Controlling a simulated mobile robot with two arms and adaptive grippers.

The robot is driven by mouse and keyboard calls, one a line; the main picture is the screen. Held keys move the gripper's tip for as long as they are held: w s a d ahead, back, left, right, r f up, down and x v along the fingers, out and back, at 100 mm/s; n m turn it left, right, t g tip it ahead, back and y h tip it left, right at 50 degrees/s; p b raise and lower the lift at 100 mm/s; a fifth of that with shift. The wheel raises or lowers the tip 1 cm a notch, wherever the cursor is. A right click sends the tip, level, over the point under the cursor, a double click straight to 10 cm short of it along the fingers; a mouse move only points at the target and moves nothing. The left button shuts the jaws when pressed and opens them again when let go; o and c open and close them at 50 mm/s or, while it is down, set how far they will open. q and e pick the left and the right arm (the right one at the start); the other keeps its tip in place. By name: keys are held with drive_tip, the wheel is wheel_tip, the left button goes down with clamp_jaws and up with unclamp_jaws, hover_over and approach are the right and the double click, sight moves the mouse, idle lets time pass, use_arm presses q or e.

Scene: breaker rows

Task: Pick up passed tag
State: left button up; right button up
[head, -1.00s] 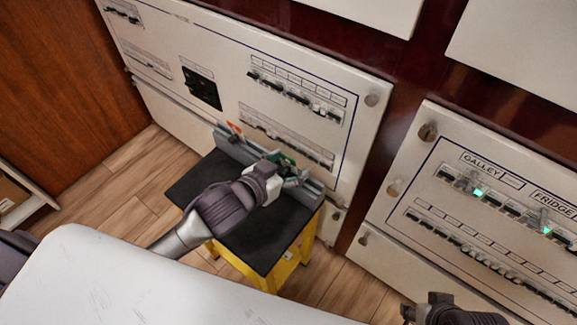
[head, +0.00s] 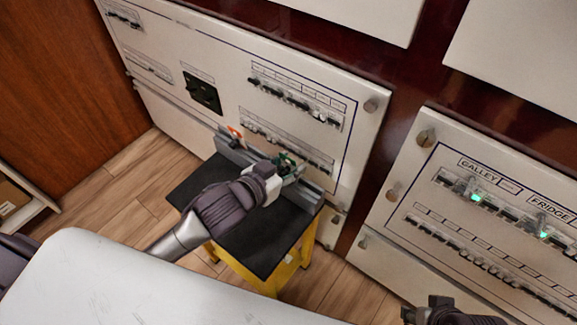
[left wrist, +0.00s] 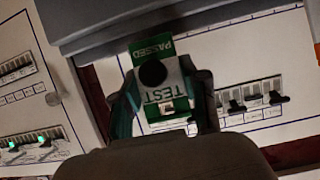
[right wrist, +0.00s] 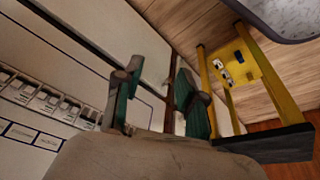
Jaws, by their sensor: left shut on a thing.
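The green and white passed tag (left wrist: 166,106) reads "TEST" and "PASSED" in the left wrist view, with a round black spot on it. It sits between the two fingers of my left gripper (left wrist: 163,100), which is shut on it. In the head view the green tag (head: 285,159) shows at the grey rail (head: 309,192) on the back of the small stand. My right gripper (right wrist: 158,98) is open and empty in the right wrist view, its fingers apart. In the head view only part of my right gripper shows at the bottom edge.
The stand has a black top (head: 256,243) and yellow legs. An orange tag (head: 235,132) is on the rail's left part. A white breaker panel (head: 222,55) rises close behind. Another panel (head: 420,250) with green lights stands at the right. Wooden floor is clear at the left.

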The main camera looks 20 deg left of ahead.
use_arm(q)
wheel_tip(320, 180, up, 2)
drive_tip(key=shift+r+p, duration=0.15)
drive_tip(key=shift+p, duration=0.25)
drive_tip(key=d+r+p, duration=0.1)
drive_tip(key=d+r, duration=0.1)
drive_tip(key=d, duration=0.1)
drive_tip(key=w+d+r+p, duration=0.1)
drive_tip(key=d+r, duration=0.1)
drive_tip(key=d, duration=0.2)
drive_tip(key=d+r+p, duration=0.1)
drive_tip(key=d+r, duration=0.2)
drive_tip(key=d, duration=0.1)
drive_tip(key=shift+w+d, duration=0.25)
drive_tip(key=shift+w, duration=0.15)
use_arm(e)
drive_tip(key=s+x, duration=0.2)
drive_tip(key=x, duration=0.9)
drive_tip(key=shift+f+g, duration=0.4)
drive_tip(key=shift+f, duration=0.05)
drive_tip(key=shift+a, duration=0.1)
